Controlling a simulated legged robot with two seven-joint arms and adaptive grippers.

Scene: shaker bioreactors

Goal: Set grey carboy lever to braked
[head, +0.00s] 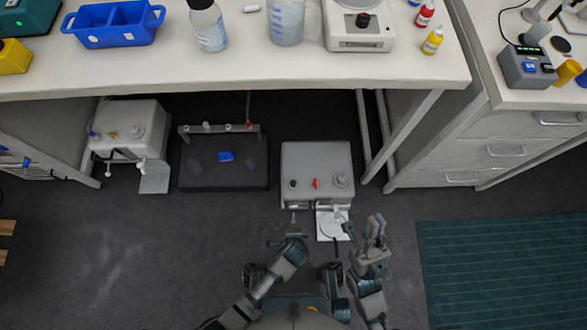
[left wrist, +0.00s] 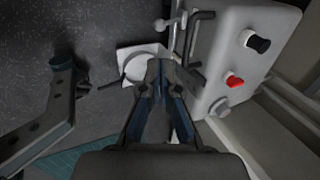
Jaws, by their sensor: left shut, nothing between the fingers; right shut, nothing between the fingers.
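The grey carboy (head: 316,170) sits on the floor under the bench. Its top carries a black cap, a red part and a grey knob, and it also shows in the left wrist view (left wrist: 238,62). A white plate with a round disc (head: 327,222) lies at its front, with a thin dark lever-like rod (head: 335,243) sticking out; the rod also shows in the left wrist view (left wrist: 108,86). I cannot tell the lever's setting. My left gripper (left wrist: 160,72) is shut and empty, close to the plate and the front pipes. My right gripper (head: 376,224) is shut and empty, right of the plate.
A white carboy (head: 132,127) and a dark tray (head: 222,178) stand to the left under the bench. The bench top (head: 270,68) overhangs the carboy. Drawers (head: 490,145) stand at right. A green mat (head: 500,270) lies on otherwise open floor.

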